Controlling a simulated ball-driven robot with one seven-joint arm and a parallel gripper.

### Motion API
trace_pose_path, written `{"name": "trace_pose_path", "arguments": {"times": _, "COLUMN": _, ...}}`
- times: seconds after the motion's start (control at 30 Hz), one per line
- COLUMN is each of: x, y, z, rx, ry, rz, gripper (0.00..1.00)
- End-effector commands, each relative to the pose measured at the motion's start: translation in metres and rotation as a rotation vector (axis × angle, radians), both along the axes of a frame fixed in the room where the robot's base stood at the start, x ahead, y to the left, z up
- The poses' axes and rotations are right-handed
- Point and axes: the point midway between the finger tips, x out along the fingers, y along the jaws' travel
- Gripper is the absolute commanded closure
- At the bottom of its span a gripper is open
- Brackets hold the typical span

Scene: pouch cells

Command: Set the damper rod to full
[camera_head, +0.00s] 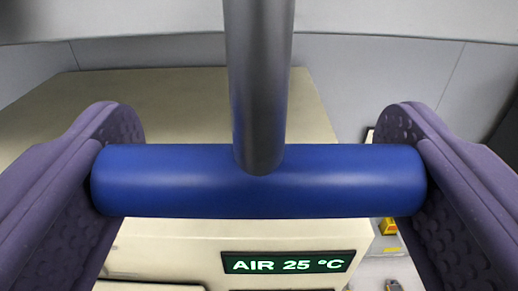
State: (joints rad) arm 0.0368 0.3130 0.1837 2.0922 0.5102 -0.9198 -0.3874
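A grey metal rod (260,75) comes down from the top middle of the view and joins a blue horizontal crossbar (330,181), forming a T-shaped handle. My gripper (259,180) has its two purple padded fingers at the left and right ends of the blue crossbar. Both fingers appear to touch the bar's ends, so the gripper is shut on it lengthwise. The rod's upper end is out of view, and no position marks for it show.
Behind and below the bar stands a beige cabinet (170,100) with a dark display (288,262) reading "AIR 25 °C". A grey curved surface (400,20) spans the top. Small yellow objects (388,226) lie at the lower right, beyond the cabinet.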

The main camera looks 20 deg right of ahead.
Motion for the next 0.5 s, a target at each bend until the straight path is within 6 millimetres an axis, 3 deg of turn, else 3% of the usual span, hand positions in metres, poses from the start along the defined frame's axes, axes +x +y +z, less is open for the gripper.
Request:
{"name": "trace_pose_path", "arguments": {"times": 0.03, "x": 0.000, "y": 0.000, "z": 0.000, "rx": 0.000, "ry": 0.000, "rz": 0.000, "gripper": 0.55}}
{"name": "trace_pose_path", "arguments": {"times": 0.1, "x": 0.000, "y": 0.000, "z": 0.000, "rx": 0.000, "ry": 0.000, "rz": 0.000, "gripper": 0.65}}
{"name": "trace_pose_path", "arguments": {"times": 0.27, "x": 0.000, "y": 0.000, "z": -0.006, "rx": 0.000, "ry": -0.001, "rz": 0.000, "gripper": 0.66}}
{"name": "trace_pose_path", "arguments": {"times": 0.5, "x": 0.000, "y": 0.001, "z": -0.047, "rx": 0.000, "ry": 0.000, "rz": 0.001, "gripper": 0.66}}
